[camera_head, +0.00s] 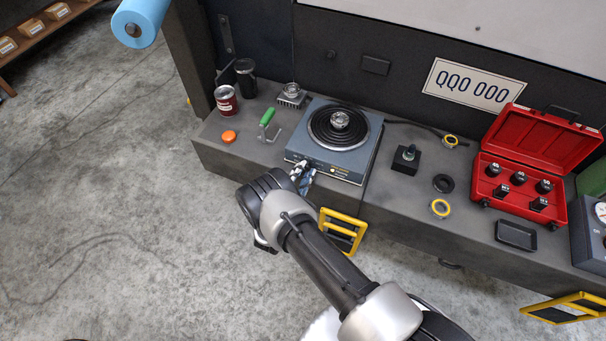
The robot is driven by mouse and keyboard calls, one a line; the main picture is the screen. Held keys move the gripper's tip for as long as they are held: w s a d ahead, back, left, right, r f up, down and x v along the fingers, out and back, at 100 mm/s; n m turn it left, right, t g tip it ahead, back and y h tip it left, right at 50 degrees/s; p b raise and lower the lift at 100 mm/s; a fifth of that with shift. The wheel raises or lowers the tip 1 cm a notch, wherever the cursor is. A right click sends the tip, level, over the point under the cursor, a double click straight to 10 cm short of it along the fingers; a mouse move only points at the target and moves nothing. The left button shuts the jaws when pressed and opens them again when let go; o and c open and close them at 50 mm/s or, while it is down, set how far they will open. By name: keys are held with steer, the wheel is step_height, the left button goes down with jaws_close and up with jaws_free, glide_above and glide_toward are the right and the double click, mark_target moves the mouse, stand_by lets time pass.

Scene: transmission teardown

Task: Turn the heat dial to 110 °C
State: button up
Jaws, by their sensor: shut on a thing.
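A blue-grey hot plate (363,159) with a black coil burner stands on the dark workbench. A round metal part (340,120) sits at the middle of the coil. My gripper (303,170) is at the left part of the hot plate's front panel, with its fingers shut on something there. The heat dial is hidden behind the fingers, so its setting cannot be read. A small light-coloured spot (333,171) shows on the panel just right of the fingers.
A green-handled tool (267,117), red can (226,99) and orange disc (229,136) lie left of the hot plate. A black block (406,160) and open red case (548,140) stand right. A yellow-framed item (341,231) hangs below the bench edge.

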steer(key=m, duration=0.4)
steer(key=shift+m, duration=0.3)
steer(key=m, duration=0.3)
steer(key=shift+m, duration=0.4)
steer(key=m, duration=1.5)
steer(key=m+p, duration=0.1)
steer(key=p, duration=0.1)
steer(key=m+p, duration=0.2)
steer(key=shift+r, duration=0.25)
steer(key=m+p, duration=0.1)
steer(key=p, duration=0.2)
steer(key=shift+p, duration=0.65)
steer(key=shift+f+m+p, duration=0.2)
steer(key=shift+m+p, duration=0.2)
steer(key=shift+p, duration=0.05)
